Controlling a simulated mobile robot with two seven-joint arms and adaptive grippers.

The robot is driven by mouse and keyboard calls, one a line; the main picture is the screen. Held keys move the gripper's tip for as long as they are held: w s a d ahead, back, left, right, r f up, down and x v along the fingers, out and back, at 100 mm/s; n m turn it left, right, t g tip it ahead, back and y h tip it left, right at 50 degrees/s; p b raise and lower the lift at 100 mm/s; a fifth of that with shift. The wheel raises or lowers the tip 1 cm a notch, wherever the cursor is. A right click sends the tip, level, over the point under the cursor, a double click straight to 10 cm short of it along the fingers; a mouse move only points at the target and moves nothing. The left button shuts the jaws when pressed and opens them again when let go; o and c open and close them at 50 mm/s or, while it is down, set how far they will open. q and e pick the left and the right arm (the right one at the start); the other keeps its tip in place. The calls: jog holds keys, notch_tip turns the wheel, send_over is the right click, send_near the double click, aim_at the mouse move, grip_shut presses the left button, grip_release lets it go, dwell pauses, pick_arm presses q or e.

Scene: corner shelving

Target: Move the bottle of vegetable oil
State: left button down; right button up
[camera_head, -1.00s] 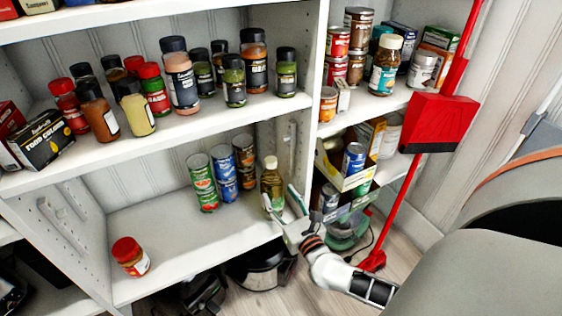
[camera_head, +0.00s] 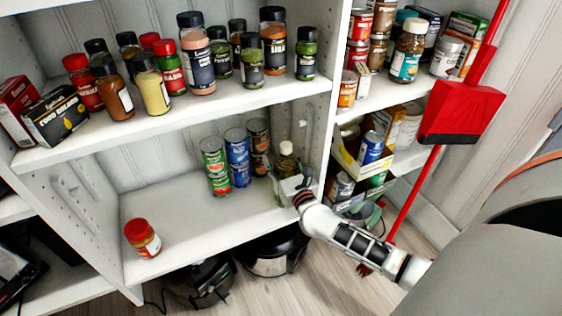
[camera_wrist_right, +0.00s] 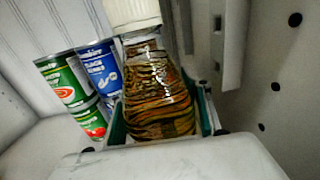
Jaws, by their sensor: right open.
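The bottle of vegetable oil (camera_head: 286,160) stands upright on the lower shelf, near the right upright panel, with a pale cap. In the right wrist view the bottle (camera_wrist_right: 157,85) fills the middle, amber with dark wavy streaks. My right gripper (camera_head: 289,180) is in front of the bottle and hides its lower part in the head view. In the wrist view the green-edged fingers of the gripper (camera_wrist_right: 162,115) are open, one on each side of the bottle. I cannot tell whether they touch it. My left gripper is not in view.
Green, blue and dark cans (camera_head: 238,158) stand just left of the bottle. A red-lidded jar (camera_head: 142,238) is at the shelf's front left. The upright panel (camera_head: 322,125) is close on the right. The shelf's middle front is clear.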

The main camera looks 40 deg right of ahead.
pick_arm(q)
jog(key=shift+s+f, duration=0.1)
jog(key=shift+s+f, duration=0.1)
pick_arm(e)
grip_shut()
jog(key=shift+a, duration=0.15)
